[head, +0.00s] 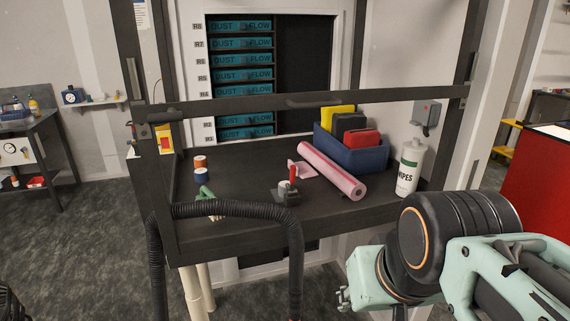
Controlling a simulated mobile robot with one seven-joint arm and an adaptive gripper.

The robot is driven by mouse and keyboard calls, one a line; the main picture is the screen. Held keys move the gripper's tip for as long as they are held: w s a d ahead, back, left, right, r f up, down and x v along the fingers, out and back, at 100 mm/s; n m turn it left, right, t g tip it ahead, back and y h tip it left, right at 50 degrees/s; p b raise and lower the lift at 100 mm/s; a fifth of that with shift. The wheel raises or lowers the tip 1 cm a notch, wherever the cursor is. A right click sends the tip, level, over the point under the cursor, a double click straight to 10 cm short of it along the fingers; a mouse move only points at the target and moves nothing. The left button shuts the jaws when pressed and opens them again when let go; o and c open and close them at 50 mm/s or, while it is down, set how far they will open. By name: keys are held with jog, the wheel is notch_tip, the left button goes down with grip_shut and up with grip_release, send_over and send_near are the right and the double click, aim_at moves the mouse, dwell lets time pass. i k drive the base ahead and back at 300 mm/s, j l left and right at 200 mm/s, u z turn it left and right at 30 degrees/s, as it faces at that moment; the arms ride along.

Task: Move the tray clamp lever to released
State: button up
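A small dark clamp base (287,195) stands on the dark bench top near its front edge, right of the middle. A red lever (293,175) stands nearly upright on it, with a small pale part beside its foot. I take this to be the tray clamp lever; no label on it can be read. My arm is at the lower right, in front of the bench and apart from the lever. A small metallic part (343,297) at the arm's left end may belong to my gripper. The fingers cannot be made out.
A black hose (230,210) arches along the bench's front edge. A pink roll (332,171) lies right of the lever, before a blue bin (350,152). A wipes bottle (409,168) stands at right. Spools (201,170) and a green-handled tool (207,195) are left. A dark bar (300,102) crosses above.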

aim_at(291, 191)
jog(key=i+l, duration=0.6)
jog(key=i, duration=0.15)
